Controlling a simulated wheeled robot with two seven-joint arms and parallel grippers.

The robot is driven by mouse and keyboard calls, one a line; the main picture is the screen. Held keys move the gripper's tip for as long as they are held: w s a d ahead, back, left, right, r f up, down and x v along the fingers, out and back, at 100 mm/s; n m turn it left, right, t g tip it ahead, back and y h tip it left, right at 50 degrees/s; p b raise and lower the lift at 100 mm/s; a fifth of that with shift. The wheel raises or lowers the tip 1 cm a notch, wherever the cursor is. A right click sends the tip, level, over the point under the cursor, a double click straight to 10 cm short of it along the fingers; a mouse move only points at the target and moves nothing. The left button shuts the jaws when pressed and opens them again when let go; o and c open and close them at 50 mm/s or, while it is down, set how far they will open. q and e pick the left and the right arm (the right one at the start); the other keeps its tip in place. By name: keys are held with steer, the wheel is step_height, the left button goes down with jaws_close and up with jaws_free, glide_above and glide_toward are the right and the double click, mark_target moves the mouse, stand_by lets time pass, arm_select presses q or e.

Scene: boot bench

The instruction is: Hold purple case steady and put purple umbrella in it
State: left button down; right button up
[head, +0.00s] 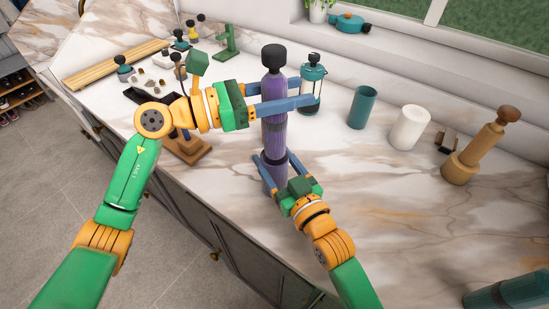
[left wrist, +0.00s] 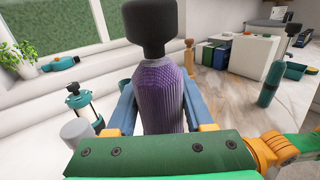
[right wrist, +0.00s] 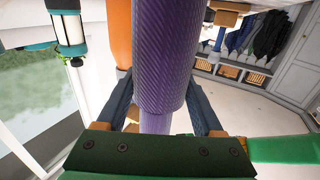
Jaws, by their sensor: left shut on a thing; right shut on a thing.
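The purple umbrella (head: 273,88), with a black knob handle, stands upright. My left gripper (head: 300,95) is shut around its upper body; the left wrist view shows the ribbed purple umbrella (left wrist: 160,90) between the fingers. The purple case (head: 268,180) is directly below, in line with it. My right gripper (head: 272,160) is shut on the case. In the right wrist view, which is upside down, the textured purple case (right wrist: 165,60) has an edge near the fingers, with a smoother, narrower purple part beyond. My right gripper hides the join, so I cannot tell how deep the umbrella sits.
A teal lantern (head: 312,85) stands close behind the umbrella. A teal cup (head: 362,107), a white cup (head: 409,127) and a wooden vessel (head: 475,153) stand to the right. A wooden stand (head: 188,147) is at the left, near the counter edge. The front right counter is mostly clear.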

arm_select(q)
step_height(320, 180, down, 4)
steer(key=shift+f, duration=0.2)
stand_by(0.4)
steer(key=shift+c, duration=1)
jaws_free()
steer(key=v, duration=1.2)
